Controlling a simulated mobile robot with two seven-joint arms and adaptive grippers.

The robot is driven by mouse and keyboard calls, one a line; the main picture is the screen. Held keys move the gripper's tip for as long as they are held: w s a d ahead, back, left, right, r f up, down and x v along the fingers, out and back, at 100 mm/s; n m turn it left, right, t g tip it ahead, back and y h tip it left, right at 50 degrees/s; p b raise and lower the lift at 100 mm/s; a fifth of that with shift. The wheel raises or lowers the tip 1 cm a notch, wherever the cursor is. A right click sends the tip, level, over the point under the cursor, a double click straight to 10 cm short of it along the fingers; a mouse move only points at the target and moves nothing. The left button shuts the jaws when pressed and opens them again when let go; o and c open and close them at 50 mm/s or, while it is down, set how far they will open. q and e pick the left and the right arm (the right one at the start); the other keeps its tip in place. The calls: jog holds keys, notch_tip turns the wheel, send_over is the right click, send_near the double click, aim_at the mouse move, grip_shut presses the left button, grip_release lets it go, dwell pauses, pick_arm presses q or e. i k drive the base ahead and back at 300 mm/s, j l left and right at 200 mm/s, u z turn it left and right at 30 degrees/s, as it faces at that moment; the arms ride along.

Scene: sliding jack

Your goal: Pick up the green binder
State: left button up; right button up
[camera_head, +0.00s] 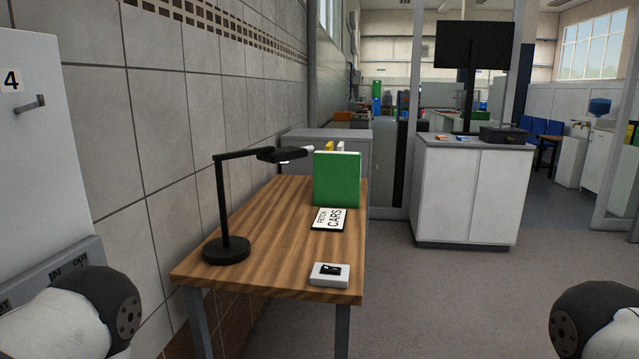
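The green binder (337,181) stands upright near the far end of the wooden table (275,272). Its broad green face is toward me. Parts of a yellow item (330,146) and a white item (340,146) show just above its top edge; the rest of them is hidden behind it. Parts of my arms show at the lower left and lower right corners, both well short of the binder. Neither of my grippers is in view.
A black desk lamp (226,250) stands on the table's left side, its head reaching toward the binder. A sign reading "FETCH CARS" (329,219) lies before the binder. A small white box (329,275) sits at the near edge. A tiled wall borders the left; floor at right is clear.

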aim_at(337, 174)
jog(key=i+l+z, duration=0.25)
jog(key=i+l, duration=0.2)
jog(key=i+l+z, duration=0.2)
jog(key=i+l, duration=0.25)
jog(key=i+l+z, duration=0.25)
jog(key=i, duration=0.35)
jog(key=i+l+z, duration=0.2)
jog(key=i, duration=0.35)
jog(key=i+u, duration=0.85)
jog(key=i+l+u, duration=0.6)
jog(key=i+u, duration=0.2)
jog(key=i+l+u, duration=0.3)
jog(key=l+u, duration=0.3)
jog(key=i+l+u, duration=0.15)
jog(key=l+u, duration=0.5)
jog(key=l, duration=0.15)
jog(key=i, duration=0.05)
